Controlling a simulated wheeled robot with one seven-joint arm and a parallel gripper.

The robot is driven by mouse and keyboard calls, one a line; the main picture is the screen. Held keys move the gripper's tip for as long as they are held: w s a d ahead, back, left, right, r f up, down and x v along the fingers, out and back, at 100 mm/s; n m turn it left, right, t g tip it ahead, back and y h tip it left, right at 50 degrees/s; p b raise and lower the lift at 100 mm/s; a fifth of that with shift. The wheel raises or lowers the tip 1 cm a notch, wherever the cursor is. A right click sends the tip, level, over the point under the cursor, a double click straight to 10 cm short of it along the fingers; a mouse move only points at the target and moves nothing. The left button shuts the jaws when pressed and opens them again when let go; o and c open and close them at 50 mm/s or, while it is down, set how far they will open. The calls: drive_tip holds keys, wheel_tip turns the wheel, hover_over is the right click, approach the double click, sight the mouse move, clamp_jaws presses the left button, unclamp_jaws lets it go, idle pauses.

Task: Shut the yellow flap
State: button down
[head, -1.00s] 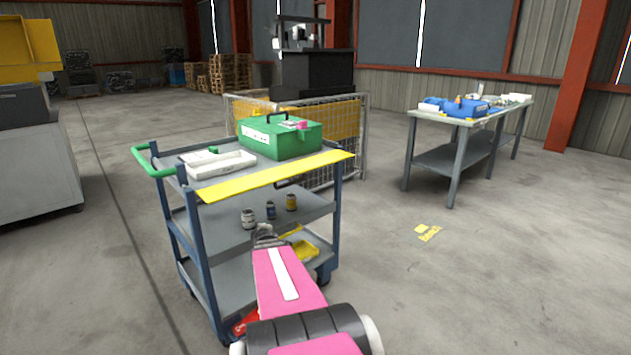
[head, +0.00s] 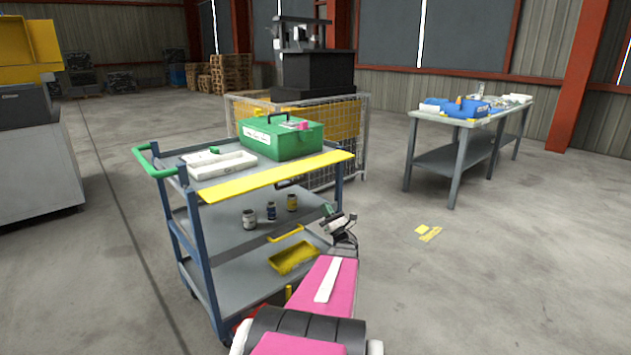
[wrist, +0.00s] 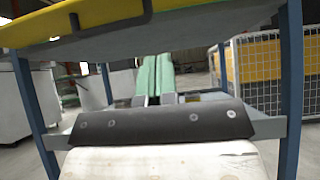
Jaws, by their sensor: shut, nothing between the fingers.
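The yellow flap (head: 280,178) runs along the near long side of the cart's top shelf. It sticks out roughly level from the edge, towards me. My gripper (head: 327,210) is below the flap's right end, near the cart's right front post, apart from the flap as far as I can see. In the wrist view the flap's underside (wrist: 100,20) crosses the top of the picture, above the gripper. The two green fingers (wrist: 153,75) lie side by side, shut and empty. The flap's hinge is not clear in either view.
The blue-grey cart (head: 205,255) holds a green case (head: 285,140) and a white tray (head: 220,165) on top. Small jars (head: 271,211) and a yellow bin (head: 293,258) sit lower. A mesh cage (head: 355,140) stands behind.

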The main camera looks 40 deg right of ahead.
drive_tip(key=s+r+x, duration=0.2)
drive_tip(key=x, duration=1)
drive_tip(key=shift+w+r, duration=0.2)
drive_tip(key=shift+r, duration=0.1)
